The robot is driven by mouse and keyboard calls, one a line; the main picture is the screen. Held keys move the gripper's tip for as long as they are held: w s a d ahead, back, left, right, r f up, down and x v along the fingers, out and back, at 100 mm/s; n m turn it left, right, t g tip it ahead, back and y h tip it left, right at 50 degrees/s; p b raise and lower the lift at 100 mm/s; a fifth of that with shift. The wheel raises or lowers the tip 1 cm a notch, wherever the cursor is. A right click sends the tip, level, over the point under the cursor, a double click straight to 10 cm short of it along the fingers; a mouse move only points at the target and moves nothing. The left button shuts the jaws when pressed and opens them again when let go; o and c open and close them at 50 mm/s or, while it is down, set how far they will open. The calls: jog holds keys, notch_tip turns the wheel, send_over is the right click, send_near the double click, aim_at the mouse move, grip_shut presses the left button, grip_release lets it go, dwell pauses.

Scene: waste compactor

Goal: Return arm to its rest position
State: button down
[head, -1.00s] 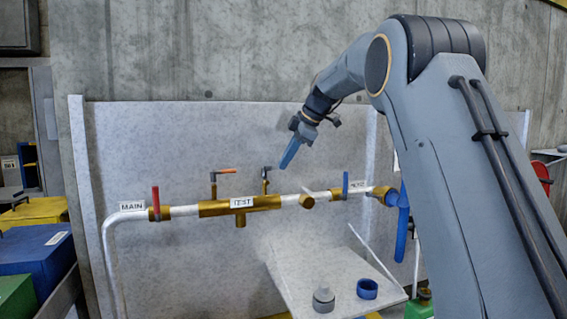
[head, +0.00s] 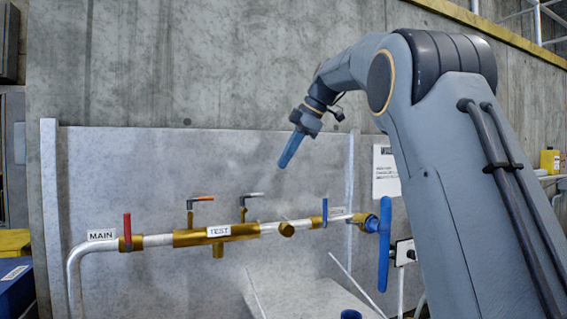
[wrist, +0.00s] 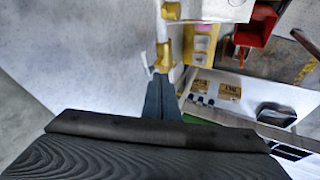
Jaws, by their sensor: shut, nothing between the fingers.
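My arm reaches up from the right of the head view and bends over to the left. My gripper (head: 283,164) hangs from its end, tilted down to the left. Its blue fingers are shut and hold nothing. It is in front of the grey panel, above the pipe, and appears clear of it. In the wrist view the shut fingers (wrist: 157,80) point toward the brass pipe fitting (wrist: 165,58).
The pipe with its brass test section (head: 200,237) runs across the panel (head: 110,170). It has a red-handled valve (head: 127,228) and a large blue handle (head: 384,245). A tilted tray (head: 300,295) is below. A blue bin (head: 15,290) stands at the left edge.

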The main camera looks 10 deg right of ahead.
jog(key=s+f+m+g+h, duration=0.1)
jog(key=s+f+m, duration=0.3)
jog(key=f, duration=0.5)
jog(key=s+a+f+m+h, duration=0.1)
jog(key=s+f+m, duration=0.25)
jog(key=f, duration=0.55)
jog(key=s+f+m+g+h, duration=0.1)
jog(key=s+f+m, duration=0.3)
jog(key=f, duration=0.5)
jog(key=s+f+m+g+h, duration=0.1)
jog(key=s+f+m, duration=0.2)
jog(key=s+f, duration=0.6)
jog(key=s+f+m+g, duration=0.1)
jog(key=s+f+m, duration=0.2)
jog(key=s+f, duration=0.6)
jog(key=s, duration=0.7)
jog(key=shift+a+f+h, duration=0.2)
jog(key=shift+a+h, duration=0.1)
jog(key=shift+h, duration=0.1)
